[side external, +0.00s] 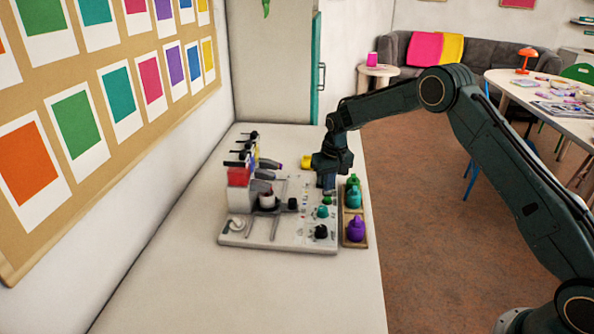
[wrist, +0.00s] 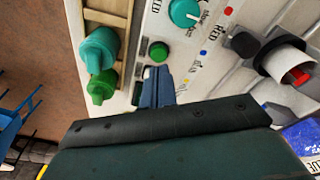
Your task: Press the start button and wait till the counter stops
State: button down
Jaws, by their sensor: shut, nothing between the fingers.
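A round green button (wrist: 159,51) sits on the pale machine board (side external: 262,243), beside a teal knob (wrist: 184,12). In the side view a small green spot (side external: 327,200) shows just below my fingertips, likely the same button. My gripper (wrist: 157,84) is shut and empty, its fingers pointing down at the board right beside the green button. It also shows in the side view (side external: 328,186). I cannot tell whether the fingertips touch the board. The button's top is uncovered in the wrist view. No counter readout can be made out in either view.
A black knob (side external: 320,232) is at the board's front. Colored tanks (side external: 239,175) stand at the left. The white table (side external: 240,300) is clear in front.

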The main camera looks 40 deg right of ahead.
jog(key=shift+r, duration=1.95)
notch_tip(320, 180, up, 12)
send_over(328, 199)
jog(key=s+a, duration=0.3)
jog(key=s, duration=0.3)
jog(key=s+a+r+n+t, duration=0.1)
jog(key=s+a+r+t, duration=0.15)
jog(key=s+r, duration=0.9)
jog(key=s+a+f+n, duration=0.1)
jog(key=s, duration=1.1)
jog(key=s+a+f+n+t, duration=0.1)
jog(key=s+a, duration=0.1)
jog(key=s, duration=1.1)
jog(key=shift+f, duration=0.25)
